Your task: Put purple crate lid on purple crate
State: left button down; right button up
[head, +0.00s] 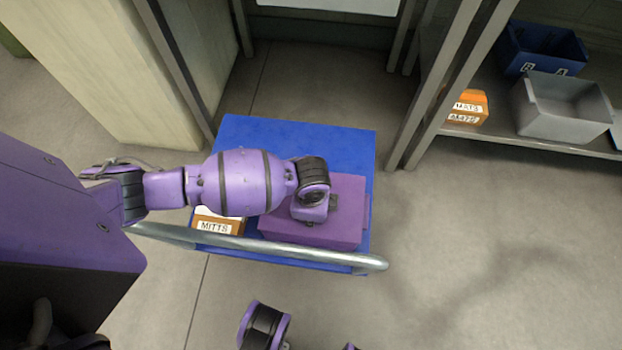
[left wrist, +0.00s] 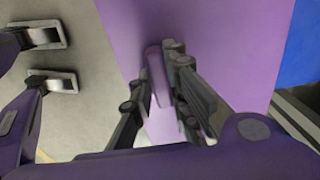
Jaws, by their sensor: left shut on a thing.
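In the head view a purple box shape (head: 346,222) lies on the right part of the blue cart deck. Its flat top looks like the purple crate lid (head: 349,188). I cannot tell where lid and crate meet, or whether the lid rests fully on the crate. My left arm reaches in from the left over this top, and its wrist hides the gripper's contact. In the left wrist view my left gripper (left wrist: 158,85) is shut on a raised purple part (left wrist: 153,62), apparently the lid's handle, against a broad purple surface (left wrist: 225,45).
The blue cart (head: 290,133) has a grey metal handle bar (head: 300,250) along its near side. An orange and white MITTS box (head: 222,226) sits on it, left of the purple box. A shelf at right holds bins (head: 565,105). Floor at right is clear.

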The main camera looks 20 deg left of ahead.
pick_arm(q)
jog(key=shift+f, duration=0.25)
jog(key=shift+f, duration=0.25)
jog(key=c, duration=1.9)
grip_release()
jog(key=shift+o, duration=1.4)
jog(key=shift+r, duration=0.1)
notch_tip(320, 180, up, 12)
